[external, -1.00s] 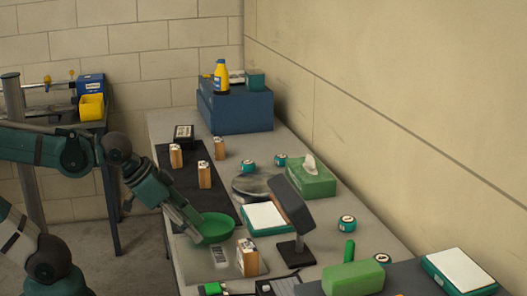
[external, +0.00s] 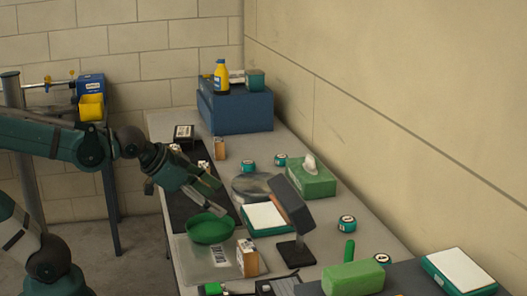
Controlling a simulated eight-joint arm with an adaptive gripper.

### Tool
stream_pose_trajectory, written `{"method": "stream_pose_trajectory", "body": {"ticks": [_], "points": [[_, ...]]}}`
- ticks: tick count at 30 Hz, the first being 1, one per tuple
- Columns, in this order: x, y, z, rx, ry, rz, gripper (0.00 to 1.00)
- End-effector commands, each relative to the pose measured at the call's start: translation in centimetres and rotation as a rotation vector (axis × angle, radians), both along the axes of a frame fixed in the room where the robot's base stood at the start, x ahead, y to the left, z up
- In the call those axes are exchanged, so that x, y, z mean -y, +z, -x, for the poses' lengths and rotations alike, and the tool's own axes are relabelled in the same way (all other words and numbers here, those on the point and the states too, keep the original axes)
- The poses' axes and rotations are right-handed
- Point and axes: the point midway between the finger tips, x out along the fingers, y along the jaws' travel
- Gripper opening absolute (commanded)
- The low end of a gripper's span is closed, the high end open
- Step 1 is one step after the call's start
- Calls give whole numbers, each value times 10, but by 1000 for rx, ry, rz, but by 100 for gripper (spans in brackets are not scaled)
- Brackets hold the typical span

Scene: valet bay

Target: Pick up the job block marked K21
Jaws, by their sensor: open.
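My gripper (external: 211,194) is open and empty above the dark mat (external: 182,206), just behind the green bowl (external: 210,229). Several wooden job blocks with pale tops are in view. One block (external: 219,149) stands at the mat's right edge, behind my gripper. Another block (external: 204,164) is mostly hidden behind my gripper, with only its top showing. A third block (external: 247,258) stands in front, on a clear sheet or tray right of the bowl. One more block is nearly hidden behind my wrist. The markings are too small to read, so I cannot tell which block is K21.
A black stand with a tilted panel (external: 289,203) rises right of the bowl. A white-topped green box (external: 266,219), tissue box (external: 311,178) and round tins (external: 347,223) lie along the right. A blue box (external: 235,106) fills the far end.

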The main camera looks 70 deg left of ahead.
Motion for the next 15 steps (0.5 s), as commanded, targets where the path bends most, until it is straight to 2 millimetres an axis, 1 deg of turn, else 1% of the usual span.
{"method": "stream_pose_trajectory", "body": {"ticks": [1,5,6,15], "points": [[-15,8,-12,26,4,-35,60],[-50,30,-41,96,2,-144,60],[-61,37,-50,115,0,-181,60],[-140,87,-101,239,-15,-454,60]]}}
